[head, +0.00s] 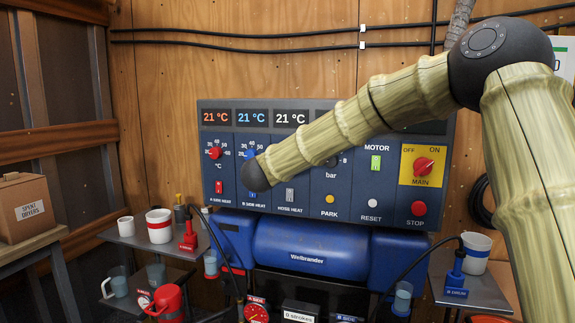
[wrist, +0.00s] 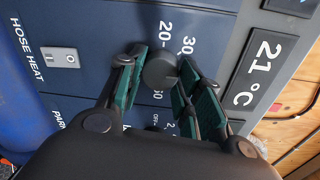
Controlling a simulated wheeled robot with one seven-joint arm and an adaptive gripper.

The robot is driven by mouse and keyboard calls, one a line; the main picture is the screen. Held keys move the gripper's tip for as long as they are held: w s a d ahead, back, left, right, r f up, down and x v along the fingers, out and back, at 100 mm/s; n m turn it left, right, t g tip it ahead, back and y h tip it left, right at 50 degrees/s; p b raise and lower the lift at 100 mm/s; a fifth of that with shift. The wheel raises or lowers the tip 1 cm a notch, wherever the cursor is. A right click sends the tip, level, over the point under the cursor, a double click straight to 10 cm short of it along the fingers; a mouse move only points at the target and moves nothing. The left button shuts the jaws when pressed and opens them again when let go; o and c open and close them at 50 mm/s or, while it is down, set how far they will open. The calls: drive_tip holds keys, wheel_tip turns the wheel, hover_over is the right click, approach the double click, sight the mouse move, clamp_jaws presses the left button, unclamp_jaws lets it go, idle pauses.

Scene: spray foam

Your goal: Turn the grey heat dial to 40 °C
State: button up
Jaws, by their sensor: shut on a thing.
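The grey heat dial (wrist: 159,69) shows in the wrist view on the dark blue panel, between the two teal-padded fingers of my gripper (wrist: 162,80). My gripper is shut on the dial. In the head view this white display (head: 290,118) sits above the hose heat column. My arm hides the dial and gripper there.
The hose heat switch (wrist: 62,60) is close to the dial. A red dial (head: 214,153) and a blue dial (head: 250,155) stand to its left, each under a 21 °C display. The yellow main switch plate (head: 408,175) and red stop button (head: 418,208) are at right.

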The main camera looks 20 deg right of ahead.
drive_tip(key=shift+f, duration=0.1)
drive_tip(key=o, duration=1)
drive_tip(key=v, duration=1.2)
